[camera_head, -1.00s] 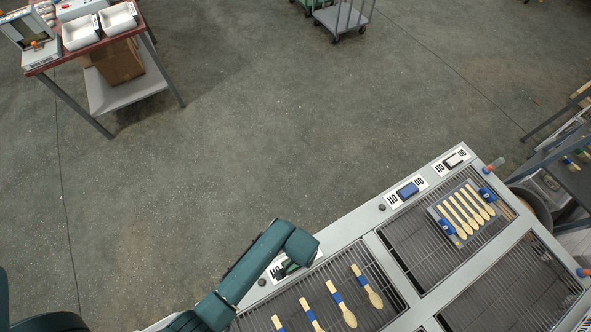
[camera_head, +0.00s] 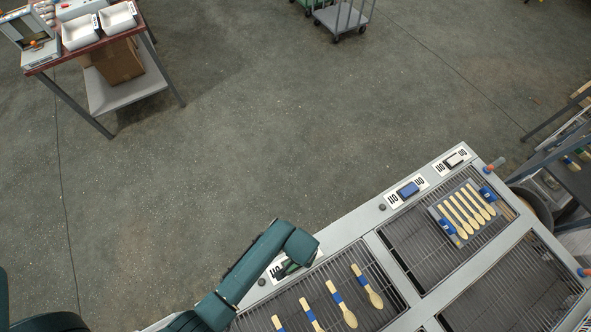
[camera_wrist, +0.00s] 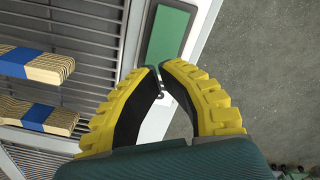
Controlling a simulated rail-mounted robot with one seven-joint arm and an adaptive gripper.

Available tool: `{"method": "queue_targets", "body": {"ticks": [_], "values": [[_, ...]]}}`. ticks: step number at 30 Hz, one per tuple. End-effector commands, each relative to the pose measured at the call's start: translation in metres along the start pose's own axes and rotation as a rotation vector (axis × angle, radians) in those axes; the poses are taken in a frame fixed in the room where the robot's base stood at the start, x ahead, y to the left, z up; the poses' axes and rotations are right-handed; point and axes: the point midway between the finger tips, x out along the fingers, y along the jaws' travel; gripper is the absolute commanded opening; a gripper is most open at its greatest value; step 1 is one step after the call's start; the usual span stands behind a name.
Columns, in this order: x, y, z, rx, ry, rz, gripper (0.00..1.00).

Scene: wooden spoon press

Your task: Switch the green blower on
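The green rocker switch (camera_wrist: 167,36) sits on a pale label plate (camera_wrist: 153,120) along the edge of the grey machine frame. In the head view, the switch (camera_head: 288,268) is partly hidden by my arm. In the wrist view, my gripper (camera_wrist: 158,70) has its two yellow-and-black fingers brought together, with nothing visible between the tips. The tips are over the near end of the green switch and the label mark there. Whether they touch the switch, and which way it is tilted, I cannot tell.
A blue switch (camera_head: 408,190) and a white switch (camera_head: 455,160) lie farther along the same edge. Wooden spoons with blue bands (camera_head: 341,305) lie on the grille beside the green switch. A grey tray (camera_head: 437,212) holds several more spoons. Open floor lies beyond the machine edge.

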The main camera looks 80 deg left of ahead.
Motion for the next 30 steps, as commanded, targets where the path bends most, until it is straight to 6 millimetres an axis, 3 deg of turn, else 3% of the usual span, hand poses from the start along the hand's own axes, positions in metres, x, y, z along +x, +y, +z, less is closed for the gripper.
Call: {"method": "queue_targets", "body": {"ticks": [30], "values": [[0.016,0.0,0.0,0.0,0.0,0.0,0.0]]}}
